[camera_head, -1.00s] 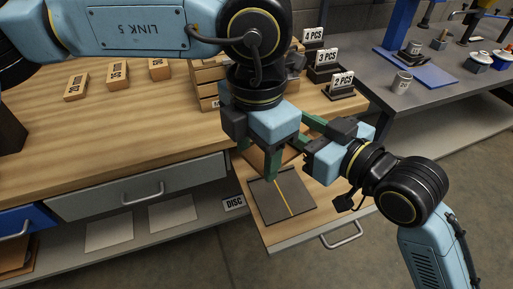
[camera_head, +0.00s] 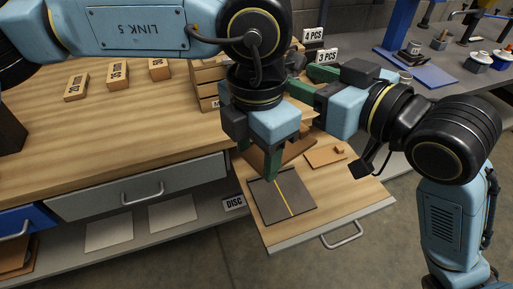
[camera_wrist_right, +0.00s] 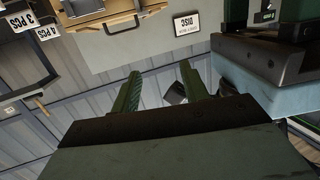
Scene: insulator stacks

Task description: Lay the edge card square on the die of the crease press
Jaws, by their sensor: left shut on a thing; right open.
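A dark square plate (camera_head: 282,196) with a yellow line lies on the pulled-out board; it looks like the die of the crease press. A brown panel (camera_head: 297,152) stands behind it, partly hidden by my left gripper. A flat brown piece (camera_head: 325,156) with a small block on it lies to the right; I cannot tell which brown piece is the edge card. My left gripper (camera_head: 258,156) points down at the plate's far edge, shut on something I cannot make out. My right gripper (camera_head: 312,82) is open above and behind the panel. In the right wrist view (camera_wrist_right: 160,72) nothing sits between its fingers.
The pulled-out board (camera_head: 345,205) has bare room right of the plate. Small wooden blocks (camera_head: 116,72) stand on the bench at the left. Dark labelled trays (camera_head: 323,72) stand behind my right gripper. A grey bench with a blue stand (camera_head: 432,76) is at the upper right.

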